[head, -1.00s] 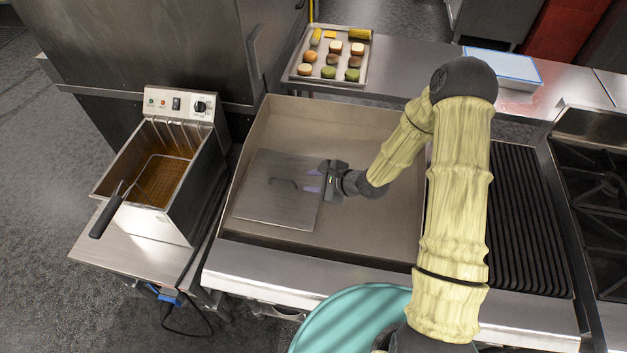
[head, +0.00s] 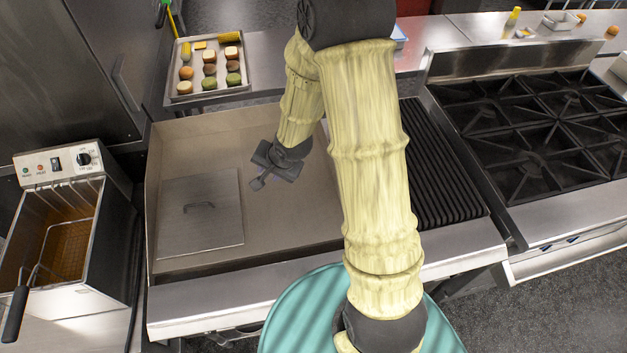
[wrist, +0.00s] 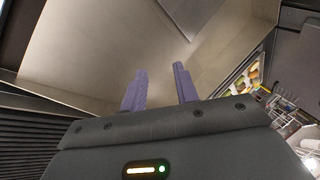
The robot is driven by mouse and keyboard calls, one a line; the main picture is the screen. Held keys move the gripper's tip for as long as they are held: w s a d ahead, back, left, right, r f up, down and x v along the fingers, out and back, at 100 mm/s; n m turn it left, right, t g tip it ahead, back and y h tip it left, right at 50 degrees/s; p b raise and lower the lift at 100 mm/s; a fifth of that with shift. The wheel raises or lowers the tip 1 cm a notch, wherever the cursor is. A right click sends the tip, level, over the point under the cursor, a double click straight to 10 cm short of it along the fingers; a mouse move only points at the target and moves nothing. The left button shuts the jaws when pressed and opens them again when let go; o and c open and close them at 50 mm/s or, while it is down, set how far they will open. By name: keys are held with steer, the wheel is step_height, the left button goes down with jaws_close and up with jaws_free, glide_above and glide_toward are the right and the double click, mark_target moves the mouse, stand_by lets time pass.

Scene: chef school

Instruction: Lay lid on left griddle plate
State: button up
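The lid (head: 200,228) is a thin square metal sheet with a small dark curved handle (head: 199,205) on top. In the head view it lies flat on the left part of the griddle plate (head: 290,212). My gripper (head: 257,183) is to the right of the lid, apart from its handle. In the wrist view my gripper (wrist: 158,88) shows two purple fingers spread apart with nothing between them. Part of the griddle plate shows beyond the fingers in the wrist view (wrist: 95,55).
A fryer (head: 70,235) stands left of the griddle. A tray of food (head: 208,82) sits behind it on a steel counter. A ribbed grill (head: 437,170) and a burner stove (head: 540,140) are to the right. Raised walls edge the griddle at the back and side.

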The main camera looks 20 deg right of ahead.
steer(key=s+d+r+n+g+h, duration=0.1)
steer(key=s+d+r+n, duration=0.2)
steer(key=s, duration=0.4)
steer(key=s+d+r+n+g+h, duration=0.1)
steer(key=s+d+r+n, duration=0.2)
steer(key=s+r+n, duration=0.2)
step_height(320, 180, up, 3)
steer(key=shift+s+d+f+h, duration=0.15)
steer(key=shift+s+d+h, duration=0.15)
steer(key=shift+s, duration=0.9)
steer(key=shift+f, duration=0.1)
steer(key=shift+f+b, duration=0.25)
steer(key=shift+b, duration=0.1)
steer(key=shift+a, duration=0.1)
